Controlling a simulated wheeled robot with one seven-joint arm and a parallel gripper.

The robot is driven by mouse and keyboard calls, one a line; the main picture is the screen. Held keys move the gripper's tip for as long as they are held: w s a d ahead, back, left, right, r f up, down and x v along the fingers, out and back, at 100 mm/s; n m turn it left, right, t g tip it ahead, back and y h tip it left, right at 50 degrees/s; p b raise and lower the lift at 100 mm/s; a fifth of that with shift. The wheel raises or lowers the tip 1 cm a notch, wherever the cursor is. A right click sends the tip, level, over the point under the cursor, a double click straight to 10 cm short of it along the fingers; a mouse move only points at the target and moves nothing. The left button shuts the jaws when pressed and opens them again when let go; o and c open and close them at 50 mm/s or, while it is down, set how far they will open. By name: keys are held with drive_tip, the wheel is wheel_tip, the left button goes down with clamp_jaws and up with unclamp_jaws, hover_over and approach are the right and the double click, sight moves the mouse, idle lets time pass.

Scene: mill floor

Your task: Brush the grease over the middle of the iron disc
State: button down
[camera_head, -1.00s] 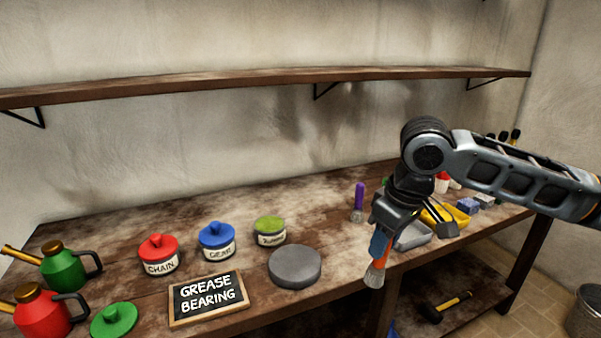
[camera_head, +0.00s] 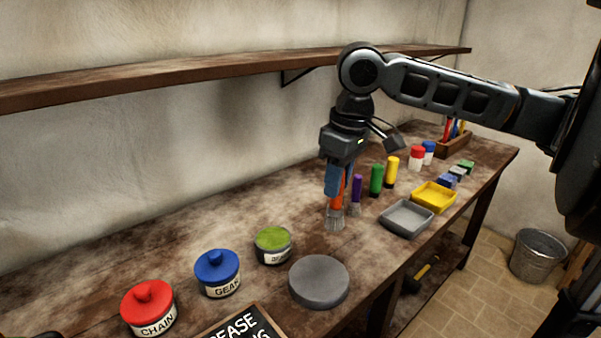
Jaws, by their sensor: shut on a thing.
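The iron disc (camera_head: 319,281) is a flat grey round lying on the bench, its top bare. My gripper (camera_head: 339,181) is shut on an orange-handled brush (camera_head: 335,215), bristles down. The brush is up and behind the disc in the picture, apart from it. Its bristles look grey; I cannot tell whether any grease is on them. The pot of green grease (camera_head: 273,243) stands open, left of the brush and behind the disc; its label is only partly readable. A chalkboard sign (camera_head: 240,328) reading in part "GREASE" is cut off at the lower edge.
The red CHAIN pot (camera_head: 149,306) and blue GEAR pot (camera_head: 217,272) stand lidded at left. Purple (camera_head: 356,192), green (camera_head: 376,181) and yellow (camera_head: 391,172) handled items stand right of the brush. A grey tray (camera_head: 406,219) and yellow tray (camera_head: 433,197) lie beyond. A shelf (camera_head: 220,73) runs above.

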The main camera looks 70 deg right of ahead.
sight(332, 206)
drive_tip(key=shift+w, duration=0.25)
drive_tip(key=shift+w+f, duration=0.1)
drive_tip(key=shift+f, duration=0.15)
wheel_tip(332, 206, down, 4)
drive_tip(key=b, duration=0.4)
drive_tip(key=shift+f, duration=0.25)
